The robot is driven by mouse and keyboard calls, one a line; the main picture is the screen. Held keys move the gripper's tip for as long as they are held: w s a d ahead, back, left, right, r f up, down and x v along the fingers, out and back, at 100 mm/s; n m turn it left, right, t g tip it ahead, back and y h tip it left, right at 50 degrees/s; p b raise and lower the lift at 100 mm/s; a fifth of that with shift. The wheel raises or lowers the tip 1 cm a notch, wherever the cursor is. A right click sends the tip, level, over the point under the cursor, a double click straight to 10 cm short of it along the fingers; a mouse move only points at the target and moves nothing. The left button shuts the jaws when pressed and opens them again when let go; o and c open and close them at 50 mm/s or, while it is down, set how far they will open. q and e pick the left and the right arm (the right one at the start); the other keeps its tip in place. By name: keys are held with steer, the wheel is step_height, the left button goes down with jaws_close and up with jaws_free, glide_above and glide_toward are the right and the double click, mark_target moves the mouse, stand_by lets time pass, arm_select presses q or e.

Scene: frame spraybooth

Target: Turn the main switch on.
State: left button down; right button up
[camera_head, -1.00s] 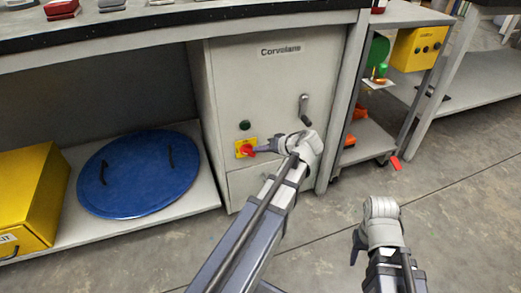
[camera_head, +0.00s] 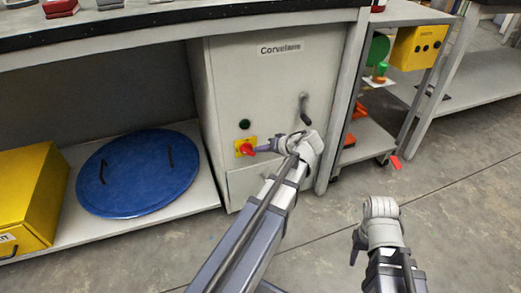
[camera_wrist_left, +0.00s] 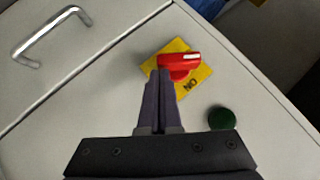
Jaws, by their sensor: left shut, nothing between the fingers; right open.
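The main switch is a red knob (camera_head: 246,149) on a yellow plate (camera_head: 240,155), low on the pale cabinet front. In the left wrist view the red knob (camera_wrist_left: 180,62) lies roughly crosswise, with a pale mark on its grip. The yellow plate (camera_wrist_left: 200,78) shows the word ON upside down at its lower edge. My left gripper (camera_head: 260,149) is shut and empty, its tips right beside the knob. In the left wrist view its fingertips (camera_wrist_left: 160,80) overlap the knob's near side; I cannot tell whether they touch. My right gripper (camera_head: 356,250) is open and empty above the floor.
A dark green button (camera_head: 245,124) sits just above the switch. A grey crank-like handle (camera_head: 304,108) is further right on the cabinet. A metal drawer handle (camera_wrist_left: 50,38) shows in the left wrist view. A blue lid (camera_head: 138,173) and yellow box (camera_head: 35,195) fill the left shelf.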

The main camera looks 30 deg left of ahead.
arm_select(q)
steer(key=shift+w+d+f+b, duration=0.1)
steer(key=shift+f+b, duration=0.25)
arm_select(e)
steer(key=shift+f, duration=0.35)
arm_select(q)
steer(key=shift+f+b, duration=1.25)
arm_select(e)
steer(key=shift+f, duration=1.25)
arm_select(q)
steer(key=shift+r, duration=0.1)
arm_select(e)
steer(key=shift+r, duration=0.1)
